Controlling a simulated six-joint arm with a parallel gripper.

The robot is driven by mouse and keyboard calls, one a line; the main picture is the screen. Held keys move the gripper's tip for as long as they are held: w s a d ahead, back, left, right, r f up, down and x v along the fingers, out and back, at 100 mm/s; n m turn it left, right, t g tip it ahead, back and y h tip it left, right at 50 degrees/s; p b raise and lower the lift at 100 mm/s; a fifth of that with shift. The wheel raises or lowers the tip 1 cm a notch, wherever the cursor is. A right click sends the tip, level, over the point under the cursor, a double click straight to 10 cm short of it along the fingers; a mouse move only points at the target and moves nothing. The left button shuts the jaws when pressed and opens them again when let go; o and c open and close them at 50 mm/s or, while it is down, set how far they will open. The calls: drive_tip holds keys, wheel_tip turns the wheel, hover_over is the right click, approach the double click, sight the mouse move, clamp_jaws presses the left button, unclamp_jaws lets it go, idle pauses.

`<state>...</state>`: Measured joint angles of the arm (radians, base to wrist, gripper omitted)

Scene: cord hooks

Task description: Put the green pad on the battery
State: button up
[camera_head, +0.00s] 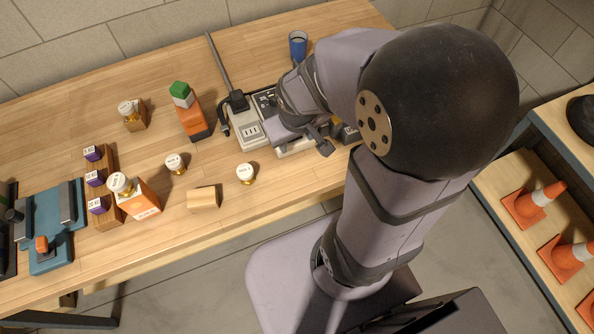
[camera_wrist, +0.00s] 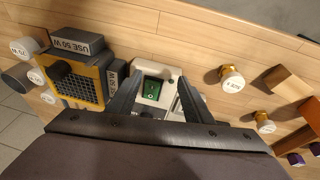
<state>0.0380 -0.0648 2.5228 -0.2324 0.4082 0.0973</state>
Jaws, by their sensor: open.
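In the head view my arm hides most of the gripper. The green block is out of the wrist view.
A yellow and black box (camera_wrist: 80,80) labelled USE 50 W is beside the fingers. Grey outlet units (camera_head: 251,136) with a black plug stand left of my arm. Brass-based bulbs (camera_head: 245,174), a wooden block (camera_head: 204,198) and a blue cup (camera_head: 298,46) stand on the table.

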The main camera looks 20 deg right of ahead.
drive_tip(key=s+a+g+y, duration=0.1)
drive_tip(key=s+a+g, duration=0.2)
drive_tip(key=s, duration=0.5)
drive_tip(key=shift+s+a+f+m, duration=0.15)
drive_tip(key=shift+s+a+m, duration=0.05)
drive_tip(key=shift+m, duration=0.2)
